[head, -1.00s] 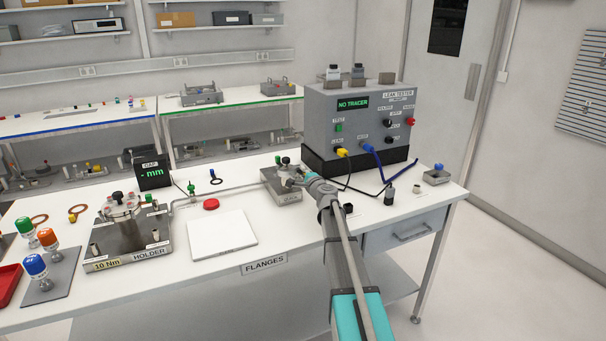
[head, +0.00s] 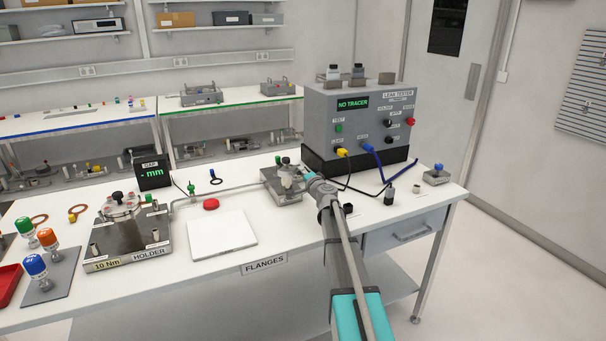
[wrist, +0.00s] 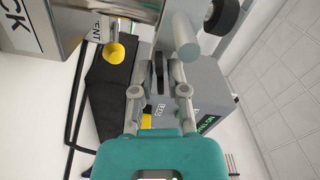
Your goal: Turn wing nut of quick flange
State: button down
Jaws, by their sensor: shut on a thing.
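The quick flange sits on a metal block (head: 284,196) at the back middle of the bench in the head view. Its parts are small there and partly hidden by my gripper (head: 303,177). In the wrist view my gripper (wrist: 159,75) has its two grey fingers on either side of a thin dark upright piece, which looks like the wing nut (wrist: 158,70). The fingers are shut on it. A grey cylinder (wrist: 184,35) stands just beyond the fingers. The clamp around the flange is hard to make out.
The leak tester (head: 358,125) stands close behind my gripper, with cables from its front lying on the bench. In the wrist view a yellow knob (wrist: 114,53) and a black knob (wrist: 222,16) are near the fingers. A white plate (head: 222,235) and the holder (head: 127,240) lie to the left.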

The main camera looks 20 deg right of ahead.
dwell(0.4)
jog(key=c, duration=0.8)
grip_release()
jog(key=shift+s, duration=0.1)
jog(key=s, duration=1.2)
jog(key=shift+d, duration=0.25)
jog(key=shift+w, duration=0.1)
